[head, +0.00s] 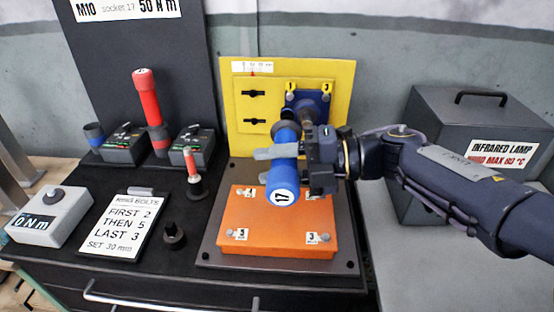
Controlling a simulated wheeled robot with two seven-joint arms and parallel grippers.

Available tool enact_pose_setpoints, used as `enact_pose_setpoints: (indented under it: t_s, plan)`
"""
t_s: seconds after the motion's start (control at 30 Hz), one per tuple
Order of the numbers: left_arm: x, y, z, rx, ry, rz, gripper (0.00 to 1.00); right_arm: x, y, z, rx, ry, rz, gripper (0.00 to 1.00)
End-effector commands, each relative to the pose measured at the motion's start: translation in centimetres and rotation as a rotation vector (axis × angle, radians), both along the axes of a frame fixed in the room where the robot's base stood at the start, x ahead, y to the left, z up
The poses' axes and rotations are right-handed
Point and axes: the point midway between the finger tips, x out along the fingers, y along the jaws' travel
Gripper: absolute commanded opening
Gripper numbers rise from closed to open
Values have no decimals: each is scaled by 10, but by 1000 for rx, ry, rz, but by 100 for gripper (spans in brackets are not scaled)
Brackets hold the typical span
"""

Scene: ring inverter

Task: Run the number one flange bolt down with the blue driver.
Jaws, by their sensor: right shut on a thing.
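The blue driver (283,188), marked 17 on its near end, is held in my right gripper (276,165), which is shut around its body. The driver is above the orange block, with its far end towards the blue flange (300,100) on the yellow panel. The flange carries small yellow tags, with 1 (291,87) at its upper left and 3 (326,87) at its upper right. I cannot tell whether the driver's far end touches a bolt, as the driver and gripper hide the flange's lower part. My left gripper is out of view.
An orange block (262,215) with tagged bolts sits on a dark plate below the driver. Left of it are a red driver (147,95), a smaller red-handled tool (190,160), a bolt-order card (128,225) and a torque readout box (50,213). An infrared lamp case (470,105) stands right.

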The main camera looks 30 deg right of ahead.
Motion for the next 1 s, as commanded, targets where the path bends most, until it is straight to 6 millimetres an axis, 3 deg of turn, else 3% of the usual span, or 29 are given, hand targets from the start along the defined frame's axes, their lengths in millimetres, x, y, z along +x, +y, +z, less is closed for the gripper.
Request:
enact_pose_setpoints:
  t_s: [0.37,1.0]
  plan:
    - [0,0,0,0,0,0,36,5,-5,2,3,-5,-7,8]
    - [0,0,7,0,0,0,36,51,-33,3,2,-6,-5,8]
